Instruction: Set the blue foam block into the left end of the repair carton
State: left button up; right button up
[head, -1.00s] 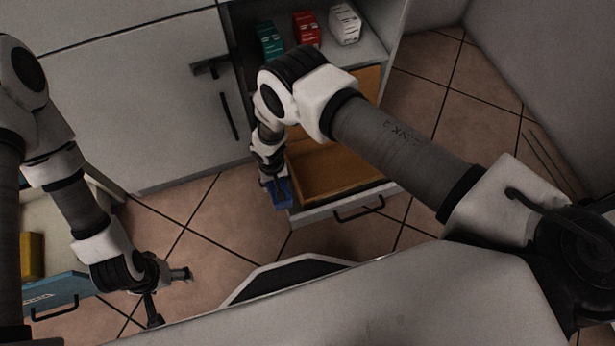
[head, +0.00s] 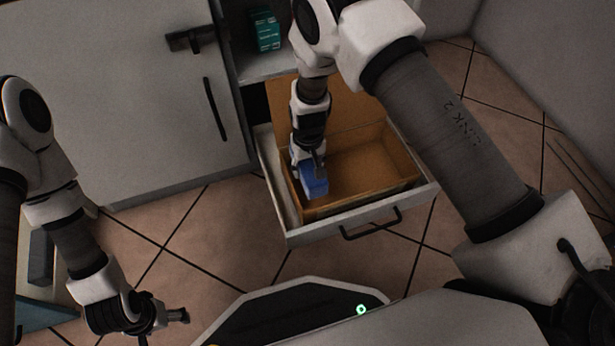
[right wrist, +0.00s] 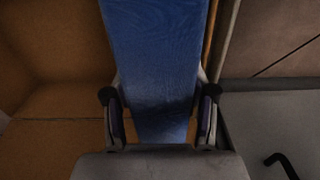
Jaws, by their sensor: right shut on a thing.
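The blue foam block (head: 313,180) is held upright by my right gripper (head: 309,168), which is shut on it. In the head view they are at the left end of the repair carton (head: 365,165), an open brown box. The block's lower end looks level with or just inside the carton's rim; I cannot tell if it touches the bottom. In the right wrist view the block (right wrist: 155,60) runs between both fingers, with carton wall (right wrist: 50,80) to the left. My left gripper (head: 168,326) is low at the left, empty, its fingers apart and partly cut off.
The carton sits in a pulled-out drawer (head: 335,222) with a dark front handle (head: 372,224). A teal box (head: 266,32) stands on the shelf above. A closed cabinet door (head: 120,100) is at the left. The tiled floor before the drawer is clear.

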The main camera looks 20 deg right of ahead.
notch_tip(320, 180, down, 4)
jog(key=shift+a+r+b, duration=0.1)
jog(key=shift+r+b, duration=0.1)
jog(key=shift+b, duration=0.5)
jog(key=shift+r, duration=0.25)
jog(key=shift+f, duration=0.65)
jog(key=o, duration=0.6)
pick_arm(q)
notch_tip(320, 180, down, 3)
jog(key=shift+r, duration=0.15)
pick_arm(e)
jog(key=shift+o, duration=0.2)
